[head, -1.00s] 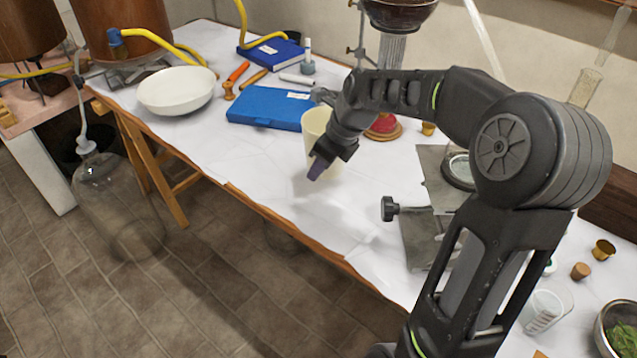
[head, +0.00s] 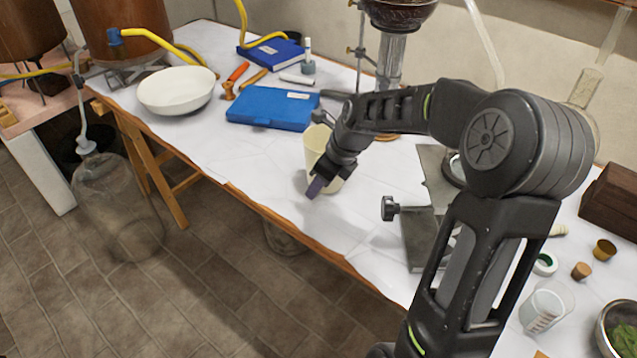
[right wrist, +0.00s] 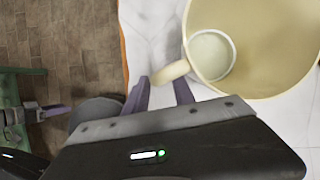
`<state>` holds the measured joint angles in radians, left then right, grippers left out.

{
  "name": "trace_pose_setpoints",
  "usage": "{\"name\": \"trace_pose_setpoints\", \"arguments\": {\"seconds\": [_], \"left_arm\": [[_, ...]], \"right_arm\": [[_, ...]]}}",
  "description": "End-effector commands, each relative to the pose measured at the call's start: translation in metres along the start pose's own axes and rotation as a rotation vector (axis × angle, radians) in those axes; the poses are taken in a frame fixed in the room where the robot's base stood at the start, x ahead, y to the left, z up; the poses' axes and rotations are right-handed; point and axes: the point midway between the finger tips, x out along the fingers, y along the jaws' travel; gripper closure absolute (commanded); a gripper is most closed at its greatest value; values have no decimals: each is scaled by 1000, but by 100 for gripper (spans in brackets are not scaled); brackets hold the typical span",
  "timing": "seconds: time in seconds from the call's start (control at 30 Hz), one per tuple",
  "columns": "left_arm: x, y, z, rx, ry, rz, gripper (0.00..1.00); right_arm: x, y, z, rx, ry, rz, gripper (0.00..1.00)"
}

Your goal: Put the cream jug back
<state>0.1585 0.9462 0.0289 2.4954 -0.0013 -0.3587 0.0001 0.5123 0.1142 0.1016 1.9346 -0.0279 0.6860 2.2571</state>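The cream jug (head: 318,142) is upright at the front part of the white-covered table, just behind my right gripper (head: 318,187). In the right wrist view, the pale jug (right wrist: 245,85) shows its open mouth and inside, and its handle (right wrist: 172,73) reaches between the purple fingertips of the right gripper (right wrist: 162,94). I cannot tell whether the jug's base touches the table. At the left of the right wrist view, part of what looks like my left gripper (right wrist: 52,113) shows, too small to tell its state.
A blue case (head: 272,108) lies behind the jug, and a white bowl (head: 176,91) stands further left. A grey stand with a black knob (head: 390,208) is to the right. The table's wooden front edge (head: 270,218) is close. White cloth left of the jug is clear.

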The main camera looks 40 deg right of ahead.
Motion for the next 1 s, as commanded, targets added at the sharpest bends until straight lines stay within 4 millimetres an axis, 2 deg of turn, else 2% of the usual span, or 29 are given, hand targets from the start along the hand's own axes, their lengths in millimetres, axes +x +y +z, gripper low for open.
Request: {"name": "trace_pose_setpoints", "arguments": {"seconds": [0.3, 0.47, 0.57, 0.9, 1.0], "left_arm": [[0, 0, 0, 0, 0, 0, 44], [-1, 0, 0, 0, 0, 0, 44], [-1, 0, 0, 0, 0, 0, 44], [-4, 1, 0, 0, 0, 0, 44], [-4, 2, 0, 0, 0, 0, 44]], "right_arm": [[-1, 0, 0, 0, 0, 0, 65], [-11, 0, 1, 0, -1, -2, 65], [-25, 0, 2, 0, -3, -3, 65], [-94, -1, 2, 0, -3, -4, 65], [-109, 0, 1, 0, -2, -2, 65]]}}
